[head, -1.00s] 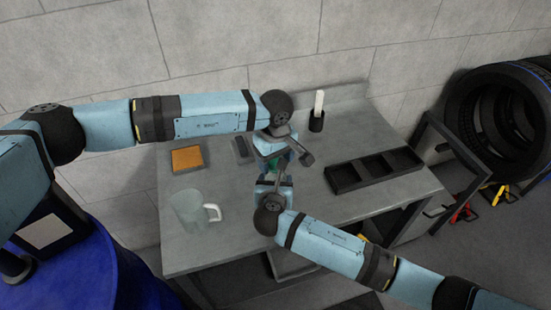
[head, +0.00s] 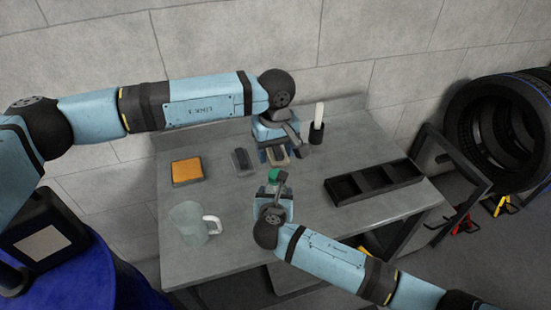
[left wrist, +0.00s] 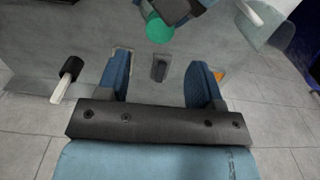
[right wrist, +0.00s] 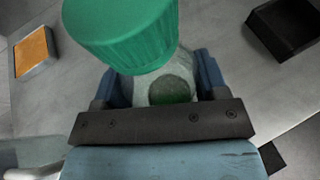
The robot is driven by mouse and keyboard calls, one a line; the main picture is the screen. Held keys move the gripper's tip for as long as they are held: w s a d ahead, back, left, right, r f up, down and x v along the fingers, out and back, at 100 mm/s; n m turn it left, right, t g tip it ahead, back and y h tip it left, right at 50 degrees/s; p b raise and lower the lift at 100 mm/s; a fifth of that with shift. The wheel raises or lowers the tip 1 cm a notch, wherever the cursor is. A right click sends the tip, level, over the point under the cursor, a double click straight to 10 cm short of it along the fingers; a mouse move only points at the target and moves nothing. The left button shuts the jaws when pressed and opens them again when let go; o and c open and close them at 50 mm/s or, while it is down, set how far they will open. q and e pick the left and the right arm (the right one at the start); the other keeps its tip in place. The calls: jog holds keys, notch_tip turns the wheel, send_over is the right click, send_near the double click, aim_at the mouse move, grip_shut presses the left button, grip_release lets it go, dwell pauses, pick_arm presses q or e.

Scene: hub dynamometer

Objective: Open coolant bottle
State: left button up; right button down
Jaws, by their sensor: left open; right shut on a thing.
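The coolant bottle (right wrist: 160,88) is pale and translucent, with a ribbed green cap (right wrist: 120,32) at its top. The cap also shows in the head view (head: 274,174) and in the left wrist view (left wrist: 159,29). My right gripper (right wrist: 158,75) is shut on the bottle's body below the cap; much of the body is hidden. My left gripper (head: 277,156) is open and apart from the cap, farther back over the table. Its two blue fingers show in the left wrist view (left wrist: 162,75) with nothing held between them.
A clear mug (head: 187,222) stands at the table's left front. A black holder (head: 316,138) with a white stick stands at the back. A black compartment tray (head: 345,190) lies to the right.

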aim_at(276, 174)
pick_arm(q)
jog(key=shift+f, duration=3.85)
jog(key=c, duration=1)
jog(key=shift+o, duration=0.2)
jog(key=shift+n, duration=1.3)
jog(key=o, duration=1)
jog(key=shift+r, duration=0.1)
